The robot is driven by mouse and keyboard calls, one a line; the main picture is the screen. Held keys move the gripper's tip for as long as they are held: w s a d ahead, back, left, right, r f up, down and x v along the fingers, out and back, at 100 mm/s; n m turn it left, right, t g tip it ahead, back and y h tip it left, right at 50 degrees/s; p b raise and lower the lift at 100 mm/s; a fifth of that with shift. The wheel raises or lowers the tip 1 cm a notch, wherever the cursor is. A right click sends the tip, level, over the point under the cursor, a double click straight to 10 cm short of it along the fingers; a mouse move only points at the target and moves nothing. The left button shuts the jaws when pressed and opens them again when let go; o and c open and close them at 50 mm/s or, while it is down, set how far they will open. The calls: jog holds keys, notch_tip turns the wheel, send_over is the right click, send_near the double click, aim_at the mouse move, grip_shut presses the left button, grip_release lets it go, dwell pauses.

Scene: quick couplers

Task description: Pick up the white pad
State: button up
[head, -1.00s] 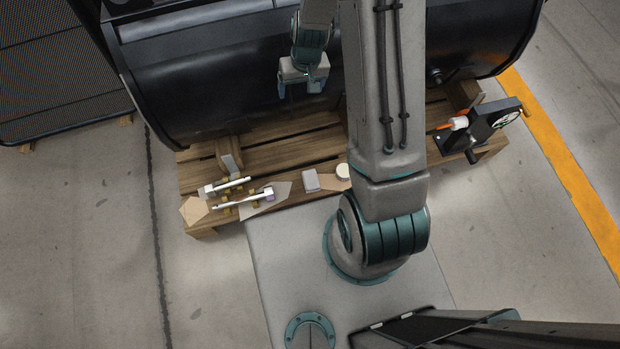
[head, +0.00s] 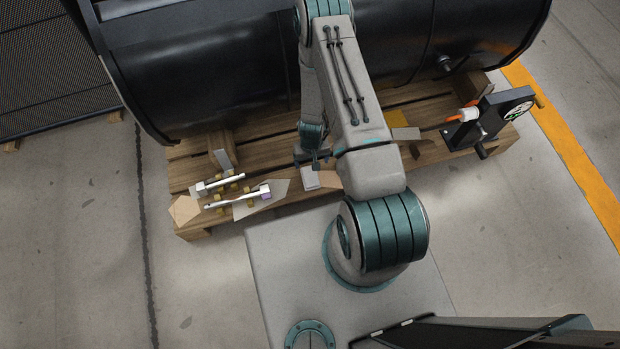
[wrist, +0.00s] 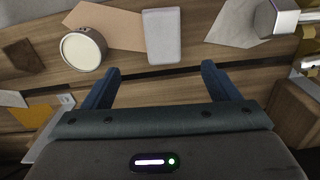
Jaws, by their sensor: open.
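The white pad (wrist: 161,38) is a pale, rounded rectangle lying flat by a tan sheet on the wooden pallet. In the wrist view it lies just beyond the fingertips, roughly centred between them. In the head view the pad (head: 311,180) shows just in front of my gripper, partly covered by it and the arm. My gripper (wrist: 160,69) is open and empty, with its two blue fingers apart. It also shows in the head view (head: 314,160), low over the pallet.
A round cream-topped piece (wrist: 83,48) lies left of the pad in the wrist view. Metal couplers (head: 238,195) lie on a grey sheet at the pallet's left. A black device with a dial (head: 490,120) stands at the right. A large black tank (head: 240,80) rests behind.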

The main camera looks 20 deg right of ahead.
jog(key=b, duration=0.1)
send_over(310, 175)
jog(key=f, duration=0.6)
jog(key=shift+d+f, duration=0.25)
jog(key=shift+d, duration=0.1)
jog(key=f, duration=0.1)
jog(key=f+b, duration=0.1)
jog(key=f, duration=0.1)
jog(key=f+b, duration=0.1)
jog(key=f, duration=0.1)
jog(key=shift+s+a+f, duration=0.1)
jog(key=shift+a+f, duration=0.05)
jog(key=shift+a, duration=0.15)
jog(key=c, duration=1.1)
